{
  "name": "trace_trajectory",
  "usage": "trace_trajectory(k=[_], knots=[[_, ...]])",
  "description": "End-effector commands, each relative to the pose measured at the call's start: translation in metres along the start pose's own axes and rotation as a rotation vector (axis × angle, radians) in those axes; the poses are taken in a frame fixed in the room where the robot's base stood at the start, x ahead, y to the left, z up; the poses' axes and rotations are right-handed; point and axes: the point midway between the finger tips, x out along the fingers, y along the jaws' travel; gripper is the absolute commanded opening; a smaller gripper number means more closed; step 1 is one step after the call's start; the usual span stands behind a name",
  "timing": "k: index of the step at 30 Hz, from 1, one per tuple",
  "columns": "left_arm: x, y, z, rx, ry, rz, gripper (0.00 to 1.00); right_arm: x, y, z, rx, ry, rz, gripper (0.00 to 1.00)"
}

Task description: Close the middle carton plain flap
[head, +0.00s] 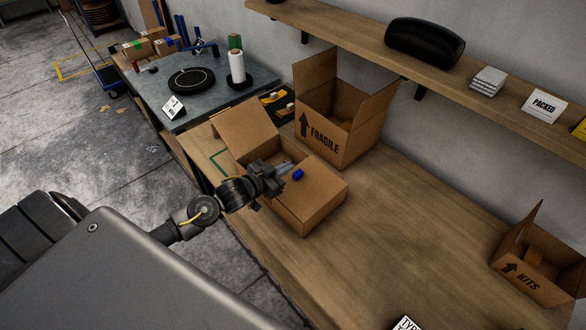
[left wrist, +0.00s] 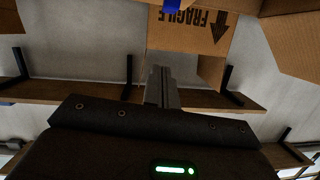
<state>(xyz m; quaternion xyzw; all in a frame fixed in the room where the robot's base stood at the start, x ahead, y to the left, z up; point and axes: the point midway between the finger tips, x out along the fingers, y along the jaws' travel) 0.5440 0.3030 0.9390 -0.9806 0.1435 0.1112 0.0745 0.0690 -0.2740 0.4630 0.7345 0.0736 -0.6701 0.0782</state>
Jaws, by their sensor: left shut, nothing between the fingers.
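The middle carton (head: 306,216) is a plain brown box on the wooden bench. One plain flap (head: 247,126) stands open, tilted up and outward on its far left side. The top on the right side (head: 322,184) looks covered, with a small blue piece (head: 298,174) on it. My left gripper (head: 284,168) is shut and empty over the carton's top, beside the blue piece. Whether it touches the carton is unclear. In the left wrist view the closed fingers (left wrist: 162,85) point toward the FRAGILE carton (left wrist: 193,32). My right gripper is out of view.
The open FRAGILE carton (head: 340,125) stands close behind, against the wall. The open KITS carton (head: 540,265) is at the far right. A shelf (head: 360,45) runs above the bench. The bench (head: 400,235) between the cartons is clear.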

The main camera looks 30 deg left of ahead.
Motion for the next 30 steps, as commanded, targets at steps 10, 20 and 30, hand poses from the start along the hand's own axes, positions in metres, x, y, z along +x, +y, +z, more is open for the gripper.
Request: trace_trajectory(k=[10, 20, 30], knots=[[0.046, 0.000, 0.020, -0.001, -0.006, 0.000, 0.00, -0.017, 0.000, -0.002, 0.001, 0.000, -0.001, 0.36], [0.051, 0.000, 0.039, 0.000, -0.002, 0.000, 0.00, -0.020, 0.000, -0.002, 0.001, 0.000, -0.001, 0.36], [0.055, 0.004, 0.041, -0.006, 0.000, 0.009, 0.00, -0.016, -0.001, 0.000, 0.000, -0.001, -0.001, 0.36]])
